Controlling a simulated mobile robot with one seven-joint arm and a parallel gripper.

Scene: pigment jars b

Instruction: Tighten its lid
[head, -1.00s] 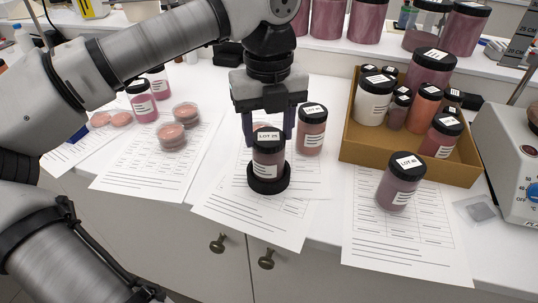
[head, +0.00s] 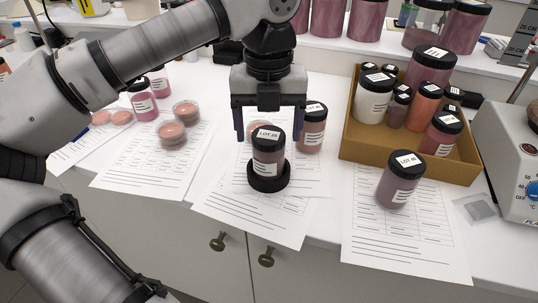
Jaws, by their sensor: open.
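A pigment jar (head: 268,158) with a black lid (head: 268,137) and a white label on top stands upright in a black ring holder (head: 269,180). The lid sits on the jar; how tight it is cannot be told. My gripper (head: 270,132) points down above and behind this jar, with its two fingers spread wide and nothing between them that I can see held. The left finger hangs free left of the lid. The right finger is partly seen beside another black-lidded jar (head: 311,130).
A labelled jar (head: 399,183) stands on a paper at right. A cardboard box (head: 375,152) holds several jars behind it. Stacked pink discs (head: 172,137) and pink jars (head: 143,104) are at left. A dial device (head: 520,165) stands at far right.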

